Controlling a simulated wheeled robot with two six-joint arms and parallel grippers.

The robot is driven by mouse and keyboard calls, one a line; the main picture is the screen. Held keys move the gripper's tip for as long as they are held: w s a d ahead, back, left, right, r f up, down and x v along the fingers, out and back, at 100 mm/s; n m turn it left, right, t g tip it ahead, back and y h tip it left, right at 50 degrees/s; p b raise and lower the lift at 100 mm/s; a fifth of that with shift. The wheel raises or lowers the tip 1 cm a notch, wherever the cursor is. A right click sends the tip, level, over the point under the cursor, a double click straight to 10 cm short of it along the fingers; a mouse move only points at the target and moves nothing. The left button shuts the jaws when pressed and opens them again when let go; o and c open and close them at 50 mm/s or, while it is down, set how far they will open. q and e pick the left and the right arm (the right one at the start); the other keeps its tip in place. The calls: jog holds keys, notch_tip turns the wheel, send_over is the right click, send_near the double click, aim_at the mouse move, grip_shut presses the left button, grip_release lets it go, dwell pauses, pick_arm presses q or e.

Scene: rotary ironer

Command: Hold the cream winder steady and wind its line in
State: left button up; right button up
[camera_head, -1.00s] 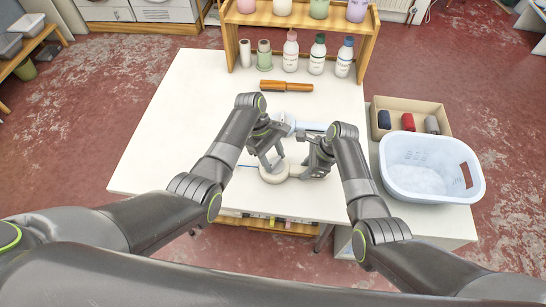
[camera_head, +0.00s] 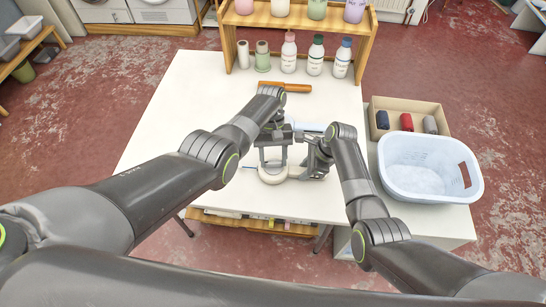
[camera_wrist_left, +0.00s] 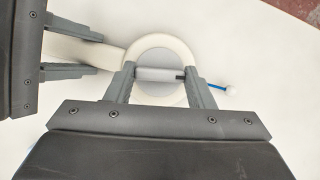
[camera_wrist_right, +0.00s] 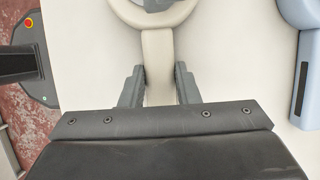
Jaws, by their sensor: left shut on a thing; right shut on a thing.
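The cream winder (camera_head: 271,178) lies on the white table, a round body with a flat handle. In the left wrist view it is a cream ring (camera_wrist_left: 144,44) around a grey disc (camera_wrist_left: 155,88) with a pale bar (camera_wrist_left: 158,74) across it. My left gripper (camera_wrist_left: 160,76) is shut on this bar. My right gripper (camera_wrist_right: 159,80) is shut on the winder's cream handle (camera_wrist_right: 158,50), with a finger on each side. A short piece of blue line (camera_wrist_left: 216,87) with a white bead (camera_wrist_left: 231,91) sticks out of the ring. My left gripper partly hides the winder in the head view.
A blue-white basket (camera_head: 430,165) and an open box (camera_head: 412,107) are at right. The table's left side is clear.

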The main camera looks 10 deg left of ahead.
pick_arm(q)
jog(key=shift+m+y, duration=0.3)
jog(key=shift+m, duration=0.2)
jog(key=o, duration=1)
jog(key=shift+r, duration=0.1)
jog(key=v, duration=1.1)
jog(key=shift+w+r, duration=0.25)
jog(key=shift+r, duration=0.1)
